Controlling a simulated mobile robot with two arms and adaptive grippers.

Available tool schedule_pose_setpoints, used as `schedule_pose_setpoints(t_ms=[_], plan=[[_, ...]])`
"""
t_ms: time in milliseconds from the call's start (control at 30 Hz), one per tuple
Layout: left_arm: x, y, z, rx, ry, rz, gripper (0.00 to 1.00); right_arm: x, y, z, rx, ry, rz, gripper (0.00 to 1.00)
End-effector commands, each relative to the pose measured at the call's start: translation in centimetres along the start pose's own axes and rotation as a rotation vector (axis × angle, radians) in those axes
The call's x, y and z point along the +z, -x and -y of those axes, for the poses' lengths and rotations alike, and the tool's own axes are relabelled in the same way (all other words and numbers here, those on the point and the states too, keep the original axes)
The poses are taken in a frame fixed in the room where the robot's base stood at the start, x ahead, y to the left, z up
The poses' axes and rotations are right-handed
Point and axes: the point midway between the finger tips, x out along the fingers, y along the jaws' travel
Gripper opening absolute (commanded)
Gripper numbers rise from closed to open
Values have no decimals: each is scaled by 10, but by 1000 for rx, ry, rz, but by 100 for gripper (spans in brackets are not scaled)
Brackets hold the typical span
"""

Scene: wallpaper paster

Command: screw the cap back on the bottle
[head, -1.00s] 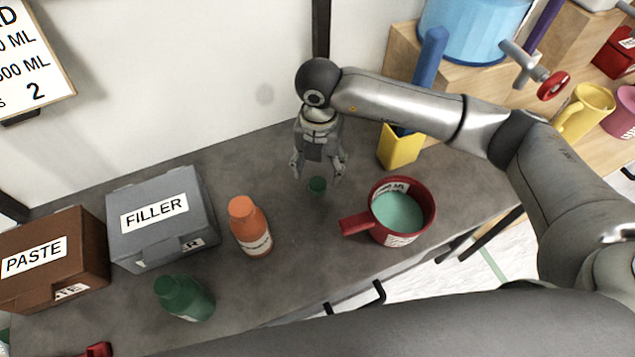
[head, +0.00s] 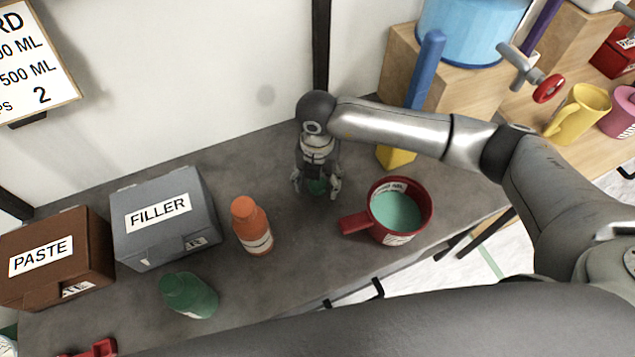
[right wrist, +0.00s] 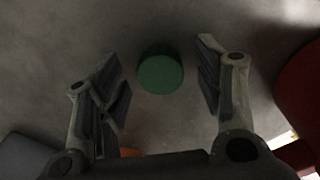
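A green cap (head: 318,187) lies on the grey bench, and it also shows in the right wrist view (right wrist: 160,73). My right gripper (head: 316,190) is open and low over the cap, with its fingers on either side. In the right wrist view the fingers (right wrist: 163,88) stand apart from the cap, with gaps on both sides. My left gripper is not in view.
A red measuring pot (head: 404,232) with green liquid stands right of the gripper, its handle pointing left. A grey FILLER box (head: 166,218) and a brown PASTE box (head: 55,257) stand at the left. A yellow container (head: 396,157) stands behind the pot.

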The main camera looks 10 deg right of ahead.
Motion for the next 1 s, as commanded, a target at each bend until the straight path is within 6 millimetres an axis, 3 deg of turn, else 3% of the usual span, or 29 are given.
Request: schedule_pose_setpoints(t_ms=[33,267,667,1000], plan=[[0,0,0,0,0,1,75,0,0,0,0,0,0,53],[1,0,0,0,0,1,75,0,0,0,0,0,0,26],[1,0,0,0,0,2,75,1,3,0,1,-1,1,26],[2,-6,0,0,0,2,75,-3,39,6,1,0,2,26]])
